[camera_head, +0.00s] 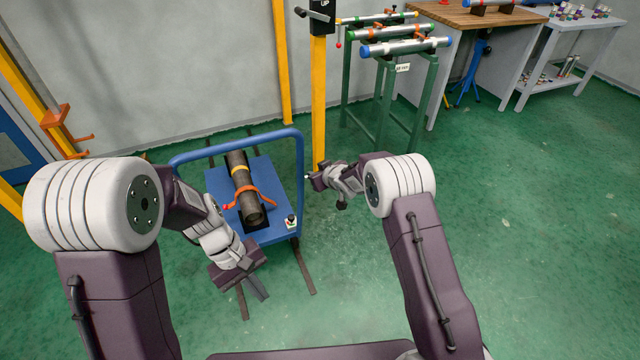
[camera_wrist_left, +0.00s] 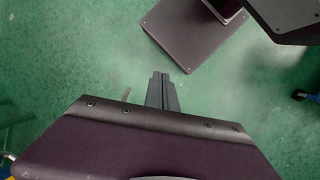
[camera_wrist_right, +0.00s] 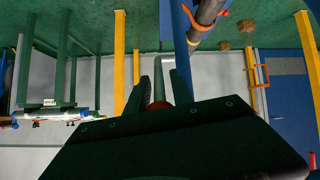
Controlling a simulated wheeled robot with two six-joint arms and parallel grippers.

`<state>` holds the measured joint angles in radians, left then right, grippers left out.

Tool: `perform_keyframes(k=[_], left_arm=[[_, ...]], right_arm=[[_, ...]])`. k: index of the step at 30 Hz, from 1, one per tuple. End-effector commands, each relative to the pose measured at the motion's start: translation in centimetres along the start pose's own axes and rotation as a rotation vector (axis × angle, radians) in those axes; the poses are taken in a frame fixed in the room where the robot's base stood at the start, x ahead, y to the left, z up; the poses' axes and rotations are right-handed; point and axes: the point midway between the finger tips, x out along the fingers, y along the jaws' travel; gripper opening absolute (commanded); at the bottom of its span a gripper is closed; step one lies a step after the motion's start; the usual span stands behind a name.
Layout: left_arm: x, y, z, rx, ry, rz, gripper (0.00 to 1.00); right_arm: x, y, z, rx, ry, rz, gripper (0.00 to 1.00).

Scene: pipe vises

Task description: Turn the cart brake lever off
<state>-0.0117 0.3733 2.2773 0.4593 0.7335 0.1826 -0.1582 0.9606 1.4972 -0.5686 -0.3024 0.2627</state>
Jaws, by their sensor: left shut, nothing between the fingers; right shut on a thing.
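The blue cart (camera_head: 270,237) stands left of centre in the head view, with a tall blue handle frame (camera_head: 300,160). In the right wrist view a grey bent rod (camera_wrist_right: 158,68), which looks like the brake lever, comes off a blue post (camera_wrist_right: 180,30). A red knob (camera_wrist_right: 158,104) shows at its near end. My right gripper (camera_head: 312,178) is beside the frame's right post, its fingers shut on this lever; they partly hide it. My left gripper (camera_head: 259,291) is shut and empty, pointing down in front of the cart. It also shows over bare floor in the left wrist view (camera_wrist_left: 162,92).
A dark pipe (camera_head: 240,180) with an orange strap (camera_head: 255,192) lies on the cart. A small black-and-white unit (camera_head: 291,221) sits at the cart's front right corner. A yellow post (camera_head: 318,100) stands behind my right gripper. Green pipe stands (camera_head: 432,90) are farther back. The floor at right is clear.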

Motion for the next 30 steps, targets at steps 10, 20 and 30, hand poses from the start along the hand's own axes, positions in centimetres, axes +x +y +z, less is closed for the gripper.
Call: perform_keyframes(k=[10, 20, 30], left_arm=[[4.8, 16.6, -2.9, -0.833, -0.750, 0.411, 0.00], [4.9, 22.3, -13.5, -1.244, -1.426, 0.897, 0.00], [4.5, 20.4, -17.0, -1.276, -1.630, 1.096, 0.00]], right_arm=[[0.0, 0.0, -0.1, 0.000, 0.002, 0.000, 0.00], [0.0, 0.0, -0.1, 0.000, 0.002, 0.000, 0.00], [0.0, 0.0, -0.1, 0.000, 0.003, 0.000, 0.00]])
